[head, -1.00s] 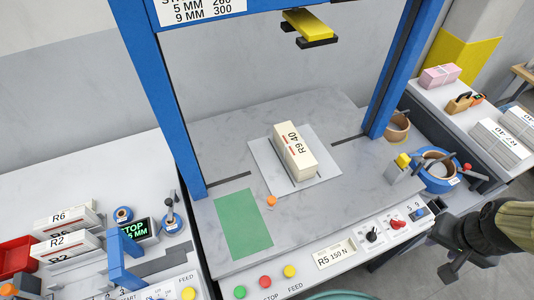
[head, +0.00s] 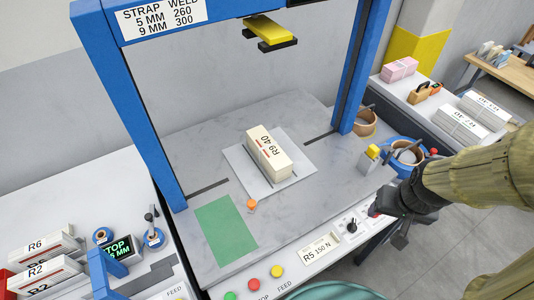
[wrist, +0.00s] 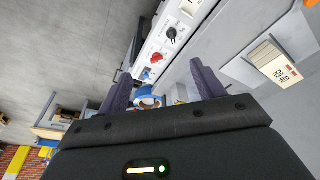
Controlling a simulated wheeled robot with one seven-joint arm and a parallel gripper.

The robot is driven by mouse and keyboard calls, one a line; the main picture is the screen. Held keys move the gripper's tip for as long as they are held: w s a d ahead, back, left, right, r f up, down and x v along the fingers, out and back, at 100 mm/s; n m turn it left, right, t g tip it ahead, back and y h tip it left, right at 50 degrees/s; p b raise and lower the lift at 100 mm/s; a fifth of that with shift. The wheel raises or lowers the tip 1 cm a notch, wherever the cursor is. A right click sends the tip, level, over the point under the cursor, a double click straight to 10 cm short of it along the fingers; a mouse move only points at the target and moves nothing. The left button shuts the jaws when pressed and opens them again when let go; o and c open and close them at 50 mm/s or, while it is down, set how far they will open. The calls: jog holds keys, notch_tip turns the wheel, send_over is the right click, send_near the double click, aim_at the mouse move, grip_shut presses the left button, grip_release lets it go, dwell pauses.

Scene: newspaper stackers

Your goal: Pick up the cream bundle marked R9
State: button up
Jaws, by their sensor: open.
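The cream bundle marked R9 40 (head: 268,151) lies on a pale square plate (head: 240,158) in the middle of the grey strapping table, under the blue frame. In the wrist view the bundle (wrist: 277,65) shows at the right edge, away from the fingers. My gripper (head: 387,215) is at the table's front right, over the control panel edge, apart from the bundle. In the wrist view the two fingers of my gripper (wrist: 160,88) stand wide apart with nothing held between them.
The blue frame (head: 127,110) has posts on both sides of the bundle and a yellow head (head: 270,30) above. A small orange knob (head: 252,204) and a green mat (head: 226,230) lie front left. The panel has coloured buttons.

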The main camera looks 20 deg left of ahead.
jog(key=o, duration=0.3)
jog(key=w+a+f+n, duration=0.1)
jog(key=f, duration=0.1)
jog(key=w+a+f+n, duration=0.1)
jog(key=w+a+f+n+b, duration=0.1)
jog(key=f, duration=0.1)
jog(key=shift+w+a+f+t+y, duration=0.3)
jog(key=shift+w+a+f+y, duration=0.05)
jog(key=shift+y, duration=0.05)
jog(key=shift+o, duration=0.2)
jog(key=n+t+y+b, duration=0.4)
jog(key=n+t+y, duration=0.2)
jog(key=y, duration=0.3)
send_near(280, 159)
notch_tip(280, 159, up, 4)
jog(key=d, duration=0.2)
jog(key=shift+s+f+n, duration=0.3)
jog(key=shift+s, duration=0.2)
jog(key=p+x, duration=0.2)
jog(key=x, duration=1)
jog(key=shift+s+a+p, duration=0.2)
jog(key=shift+a+p, duration=0.05)
jog(key=shift+p, duration=0.15)
jog(key=shift+a, duration=0.1)
